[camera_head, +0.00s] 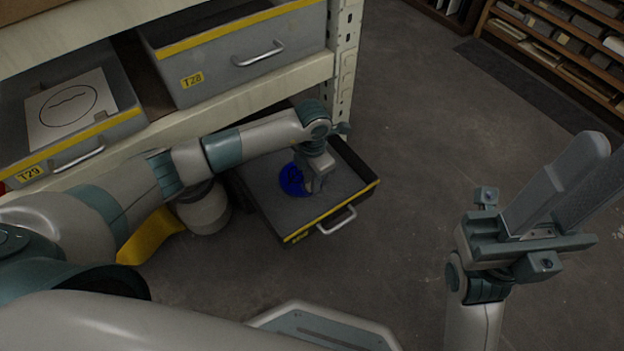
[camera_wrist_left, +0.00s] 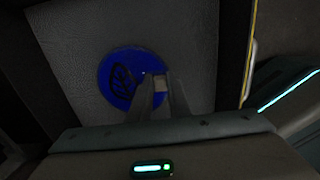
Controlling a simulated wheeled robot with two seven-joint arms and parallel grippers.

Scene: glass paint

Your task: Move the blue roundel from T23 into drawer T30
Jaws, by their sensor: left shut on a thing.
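The blue roundel (camera_head: 293,181) is at the low open drawer (camera_head: 348,187), over its grey floor. In the left wrist view the roundel (camera_wrist_left: 121,78) is a flat blue disc with a dark line drawing. My left gripper (camera_head: 313,187) reaches down into the drawer and is shut on the roundel's edge; its fingers (camera_wrist_left: 160,85) cover part of the right side. I cannot tell whether the disc touches the floor. The drawer's yellow label is too small to read. My right gripper (camera_head: 572,195) is raised at the right, empty, with its fingers apart.
Above, drawer T28 (camera_head: 226,75) and the pulled-out drawer T29 (camera_head: 98,136) sit in the cream rack. T29 holds a sheet (camera_head: 70,108) with a circle drawn on it. A shelf of blocks (camera_head: 569,50) stands at the back right. The floor right of the drawer is clear.

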